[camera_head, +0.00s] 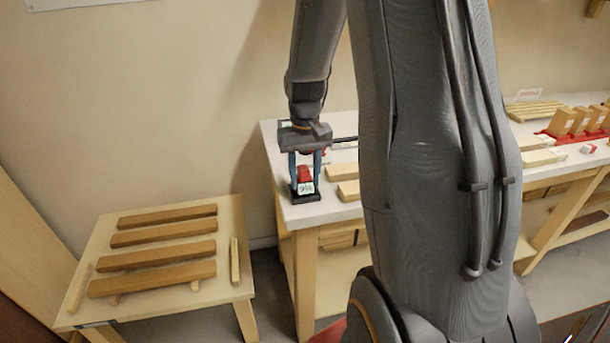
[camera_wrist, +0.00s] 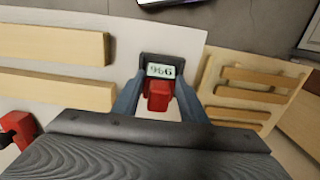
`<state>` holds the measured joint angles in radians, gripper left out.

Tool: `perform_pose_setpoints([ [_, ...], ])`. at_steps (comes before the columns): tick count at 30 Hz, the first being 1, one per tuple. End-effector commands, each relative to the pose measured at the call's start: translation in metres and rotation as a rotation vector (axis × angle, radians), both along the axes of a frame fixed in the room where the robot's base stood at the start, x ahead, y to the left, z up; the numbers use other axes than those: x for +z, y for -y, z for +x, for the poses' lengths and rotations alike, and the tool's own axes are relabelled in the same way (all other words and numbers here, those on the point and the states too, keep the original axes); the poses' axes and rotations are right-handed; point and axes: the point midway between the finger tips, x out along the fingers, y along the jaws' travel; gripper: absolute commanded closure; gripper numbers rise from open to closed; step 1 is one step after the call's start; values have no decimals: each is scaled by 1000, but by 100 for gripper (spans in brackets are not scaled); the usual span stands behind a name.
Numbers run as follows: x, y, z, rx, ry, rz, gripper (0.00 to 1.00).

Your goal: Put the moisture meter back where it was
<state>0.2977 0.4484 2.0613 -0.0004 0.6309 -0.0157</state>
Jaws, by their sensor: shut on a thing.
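The moisture meter (camera_head: 305,175) is red and black with a pale digit display. It is between the blue fingers of my gripper (camera_head: 305,187), over the left end of the white bench top. Its black lower end is close to the bench's front left corner; I cannot tell whether it rests on the top or hangs just above it. In the wrist view the meter (camera_wrist: 159,92) shows its lit display and red body, with my gripper's fingers (camera_wrist: 158,82) shut on either side. Its underside is hidden.
Wooden strips (camera_head: 341,171) lie on the white bench (camera_head: 285,140) right of my gripper. A low wooden table (camera_head: 110,280) with several brown bars stands to the left, beyond a gap. A red rack (camera_head: 560,138) holds wooden blocks at the right. My arm hides the bench's middle.

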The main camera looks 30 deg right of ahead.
Motion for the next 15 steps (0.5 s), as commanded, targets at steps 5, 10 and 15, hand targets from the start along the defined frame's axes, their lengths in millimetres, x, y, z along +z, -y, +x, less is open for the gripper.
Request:
perform_pose_setpoints([
  [5, -1, 0, 1, 1, 2, -1, 88],
  [10, -3, -1, 1, 2, 2, -1, 88],
  [15, -3, -1, 1, 2, 2, -1, 43],
])
